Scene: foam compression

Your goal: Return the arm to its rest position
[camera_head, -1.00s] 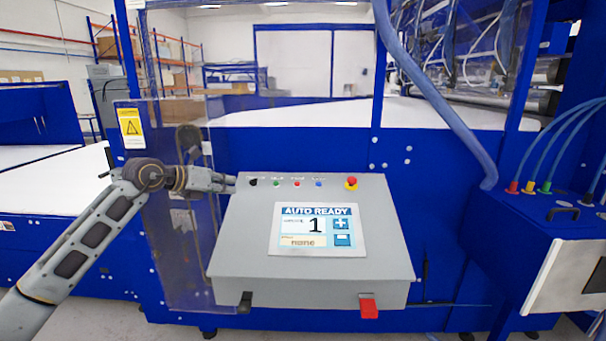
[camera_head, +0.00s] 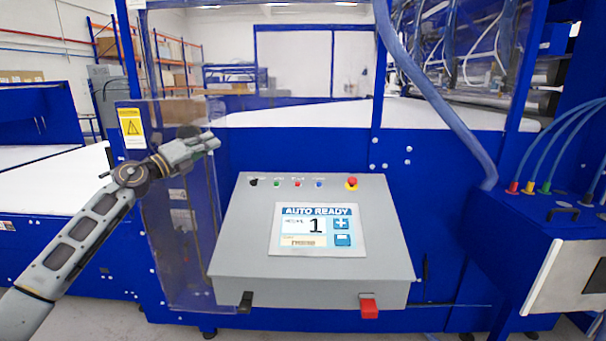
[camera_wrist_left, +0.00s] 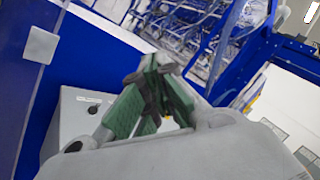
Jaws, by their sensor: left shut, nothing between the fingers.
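My left gripper (camera_head: 211,141) is raised at the left of the head view, above and to the left of the grey control box, apart from it. It is shut and empty. In the left wrist view its green-padded fingers (camera_wrist_left: 150,75) come together at the tips. The grey control box (camera_head: 240,235) has a row of small buttons and a red emergency knob (camera_head: 351,183) on a yellow base. Its screen (camera_head: 317,231) reads "AUTO READY" with a 1. A corner of the box also shows in the left wrist view (camera_wrist_left: 72,112). My right gripper is not in view.
A clear panel (camera_head: 180,255) with a yellow warning sign (camera_head: 132,127) stands close to my left forearm and wrist. A blue machine frame (camera_head: 440,160) rises behind the box. A blue hose (camera_head: 440,105) hangs at the right. A white surface (camera_head: 60,185) lies at the left.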

